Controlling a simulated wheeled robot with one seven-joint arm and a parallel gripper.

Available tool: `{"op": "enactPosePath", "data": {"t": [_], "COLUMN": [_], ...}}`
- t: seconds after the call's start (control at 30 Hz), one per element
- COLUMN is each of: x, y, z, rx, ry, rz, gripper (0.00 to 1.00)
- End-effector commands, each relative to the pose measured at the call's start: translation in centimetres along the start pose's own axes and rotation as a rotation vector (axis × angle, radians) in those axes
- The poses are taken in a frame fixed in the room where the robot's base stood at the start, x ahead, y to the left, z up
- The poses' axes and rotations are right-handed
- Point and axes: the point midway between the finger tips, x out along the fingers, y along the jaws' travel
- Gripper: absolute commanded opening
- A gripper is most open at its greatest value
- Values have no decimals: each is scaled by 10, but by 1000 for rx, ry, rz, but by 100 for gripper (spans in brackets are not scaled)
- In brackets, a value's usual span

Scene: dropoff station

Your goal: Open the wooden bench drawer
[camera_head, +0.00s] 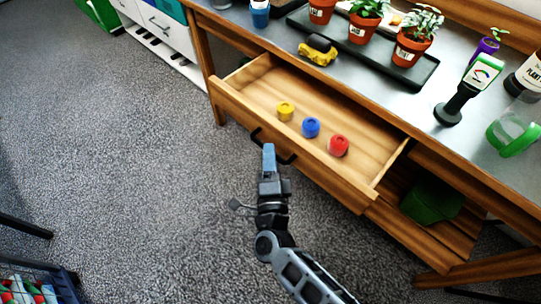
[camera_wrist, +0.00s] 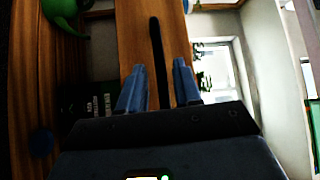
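The wooden bench drawer (camera_head: 262,85) is pulled out from under the bench top, and its inside shows in the head view. Its black handle (camera_head: 257,134) is on the front panel. My gripper (camera_head: 268,148) is at the middle of the handle. In the wrist view the handle (camera_wrist: 156,45) runs as a dark bar between the two blue fingers of my gripper (camera_wrist: 160,68). The fingers stand apart, with gaps on both sides of the bar. A yellow jar (camera_head: 285,111), a blue jar (camera_head: 311,127) and a red jar (camera_head: 338,146) stand in the drawer.
The bench top (camera_head: 398,98) holds potted plants, a yellow-black tool (camera_head: 318,50) and a dark handheld device (camera_head: 455,101). A green object (camera_head: 432,199) lies on the shelf below. A basket (camera_head: 62,277) is at lower left. Grey carpet (camera_head: 130,165) is free left of the drawer.

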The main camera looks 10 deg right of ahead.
Motion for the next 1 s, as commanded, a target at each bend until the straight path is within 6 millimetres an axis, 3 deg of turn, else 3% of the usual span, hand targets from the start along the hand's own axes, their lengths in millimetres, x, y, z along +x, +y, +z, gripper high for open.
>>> {"op": "enactPosePath", "data": {"t": [0.33, 0.7, 1.0], "x": [-3, -59, -78], "y": [0, 2, 0], "z": [0, 0, 0], "rx": [0, 0, 0], "ry": [0, -1, 0], "rz": [-1, 1, -1], "gripper": [38, 38, 38]}}
